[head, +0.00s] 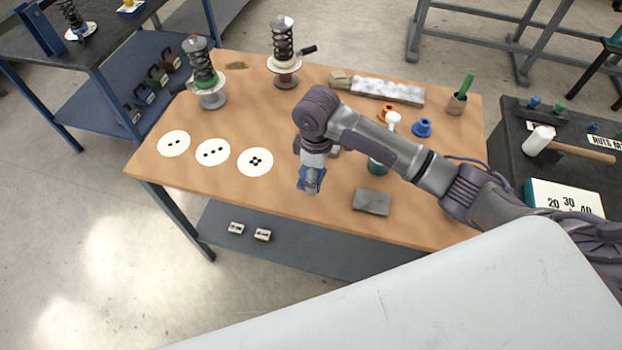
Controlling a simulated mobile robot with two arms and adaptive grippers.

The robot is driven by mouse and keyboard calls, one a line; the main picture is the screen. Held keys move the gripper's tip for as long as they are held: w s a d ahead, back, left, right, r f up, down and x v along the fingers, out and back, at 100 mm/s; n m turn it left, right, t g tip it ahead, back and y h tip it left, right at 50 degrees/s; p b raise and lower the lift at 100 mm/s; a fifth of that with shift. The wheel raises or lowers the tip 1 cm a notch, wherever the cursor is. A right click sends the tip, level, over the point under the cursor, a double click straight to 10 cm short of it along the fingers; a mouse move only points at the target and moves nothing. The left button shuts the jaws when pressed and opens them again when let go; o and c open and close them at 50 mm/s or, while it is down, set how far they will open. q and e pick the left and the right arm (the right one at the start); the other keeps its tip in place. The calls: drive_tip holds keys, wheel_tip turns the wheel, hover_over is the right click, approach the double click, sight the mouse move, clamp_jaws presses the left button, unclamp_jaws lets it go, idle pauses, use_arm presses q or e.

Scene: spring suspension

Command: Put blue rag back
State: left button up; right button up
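The blue rag (309,179) is a small crumpled blue cloth at the end of my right arm, near the front middle of the wooden table. My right gripper (311,186) points down and is shut on the rag, with blue showing around the fingers. I cannot tell whether the rag touches the tabletop. My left gripper is not in view.
A grey block (372,202) lies just right of the rag. White discs (255,162) with black dots lie to the left. Two spring assemblies (284,60) stand at the back. A green-bodied bottle (378,166) is partly behind my arm.

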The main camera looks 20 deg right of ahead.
drive_tip(key=shift+w+a+f, duration=0.25)
drive_tip(key=shift+w+f, duration=0.25)
drive_tip(key=shift+w, duration=0.3)
drive_tip(key=shift+f, duration=0.3)
drive_tip(key=shift+f+p, duration=0.3)
drive_tip(key=shift+f, duration=1.45)
drive_tip(key=shift+f, duration=0.2)
drive_tip(key=o, duration=1.1)
drive_tip(key=shift+r, duration=0.1)
